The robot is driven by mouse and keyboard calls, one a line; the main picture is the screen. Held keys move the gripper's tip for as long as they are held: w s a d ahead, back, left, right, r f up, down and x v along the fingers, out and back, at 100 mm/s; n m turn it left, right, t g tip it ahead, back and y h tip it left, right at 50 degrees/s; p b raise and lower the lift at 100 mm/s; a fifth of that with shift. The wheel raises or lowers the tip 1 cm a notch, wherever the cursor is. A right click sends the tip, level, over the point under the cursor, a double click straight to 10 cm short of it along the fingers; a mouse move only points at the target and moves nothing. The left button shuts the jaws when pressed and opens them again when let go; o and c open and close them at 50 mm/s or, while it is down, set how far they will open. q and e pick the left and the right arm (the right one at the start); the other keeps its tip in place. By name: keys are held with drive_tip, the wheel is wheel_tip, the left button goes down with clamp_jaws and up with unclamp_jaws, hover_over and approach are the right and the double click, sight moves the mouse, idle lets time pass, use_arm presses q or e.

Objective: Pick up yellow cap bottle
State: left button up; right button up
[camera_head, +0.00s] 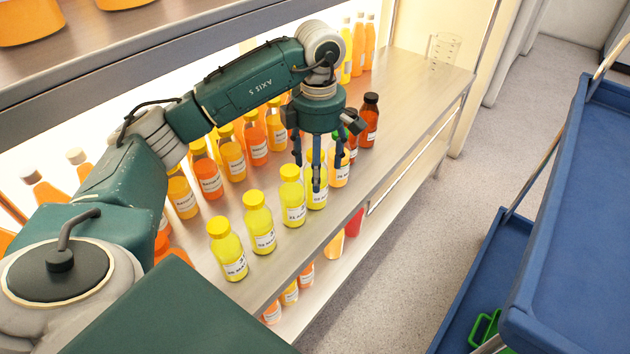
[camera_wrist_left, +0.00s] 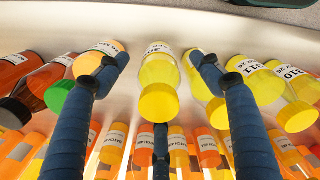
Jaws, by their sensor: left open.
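A row of bottles with yellow caps and yellow juice, such as this one (camera_head: 259,222), stands upright along the front of the shelf (camera_head: 425,85). My left gripper (camera_head: 316,172) hangs above the front row with its fingers pointing down around the rear yellow cap bottle (camera_head: 318,196). In the left wrist view that bottle (camera_wrist_left: 159,68) stands between the two spread blue fingers (camera_wrist_left: 159,75), with a gap on each side. A third finger shows below its cap. The gripper is open and holds nothing. My right gripper is out of view.
More orange bottles (camera_head: 232,160) stand behind. A glass beaker (camera_head: 443,50) is at the far end. A blue cart (camera_head: 580,230) stands at right.

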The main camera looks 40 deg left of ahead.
use_arm(q)
drive_tip(key=f, duration=0.6)
drive_tip(key=shift+w+a+f+b, duration=0.1)
drive_tip(key=shift+a+f+b, duration=0.15)
drive_tip(key=shift+f+b, duration=0.1)
drive_tip(key=shift+f, duration=0.2)
drive_tip(key=c, duration=1.4)
drive_tip(key=shift+c, duration=0.2)
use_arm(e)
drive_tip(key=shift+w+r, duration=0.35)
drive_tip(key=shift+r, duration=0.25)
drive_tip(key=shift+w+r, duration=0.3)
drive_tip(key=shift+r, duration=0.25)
use_arm(q)
drive_tip(key=shift+r, duration=0.1)
drive_tip(key=shift+r, duration=0.5)
drive_tip(key=shift+d+r, duration=0.25)
drive_tip(key=shift+r, duration=0.4)
drive_tip(key=shift+d+r, duration=0.2)
drive_tip(key=shift+r, duration=0.4)
drive_tip(key=s+d+r+p, duration=0.1)
drive_tip(key=d+r+p, duration=0.2)
drive_tip(key=d, duration=1.4)
drive_tip(key=shift+s+r, duration=0.15)
drive_tip(key=shift+r, duration=0.3)
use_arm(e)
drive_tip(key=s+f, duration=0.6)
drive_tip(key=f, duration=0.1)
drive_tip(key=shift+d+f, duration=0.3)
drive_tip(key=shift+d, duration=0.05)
